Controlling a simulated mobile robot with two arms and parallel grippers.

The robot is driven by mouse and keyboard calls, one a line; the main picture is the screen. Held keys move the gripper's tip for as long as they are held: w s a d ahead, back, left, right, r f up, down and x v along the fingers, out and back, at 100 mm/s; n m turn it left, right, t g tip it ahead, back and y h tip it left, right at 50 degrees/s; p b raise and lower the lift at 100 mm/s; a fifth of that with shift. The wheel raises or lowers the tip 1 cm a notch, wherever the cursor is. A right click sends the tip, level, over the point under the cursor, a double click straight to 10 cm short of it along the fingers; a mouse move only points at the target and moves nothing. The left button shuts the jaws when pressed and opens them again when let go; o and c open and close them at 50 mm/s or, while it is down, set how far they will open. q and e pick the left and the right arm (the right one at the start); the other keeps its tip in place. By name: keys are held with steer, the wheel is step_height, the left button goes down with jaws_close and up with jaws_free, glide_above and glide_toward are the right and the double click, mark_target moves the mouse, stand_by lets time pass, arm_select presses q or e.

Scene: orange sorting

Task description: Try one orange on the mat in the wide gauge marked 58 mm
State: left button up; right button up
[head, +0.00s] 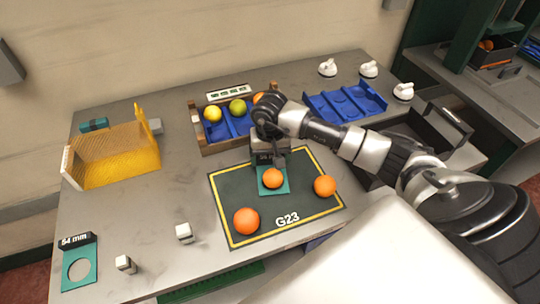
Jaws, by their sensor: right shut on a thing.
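A dark green mat (270,233) with a yellow border and "G23" lies on the table. One orange (246,221) is at its front left and another orange (325,186) at its right. A third orange (272,178) shows in the hole of the teal wide gauge (263,190), over the mat. My right gripper (270,153) is shut on the gauge at its dark label block, whose text is partly hidden. Whether the orange passes through the hole or rests in it I cannot tell. My left gripper is not in view.
The teal "54 mm" gauge (78,288) lies at the front left. A yellow crate (120,160) stands behind it. A wooden crate (225,146) with fruit and a blue tray (345,103) are at the back. Two small white blocks stand left of the mat.

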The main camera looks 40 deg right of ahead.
stand_by(0.3)
steer(key=shift+r+p, duration=1.9)
steer(key=shift+r, duration=2)
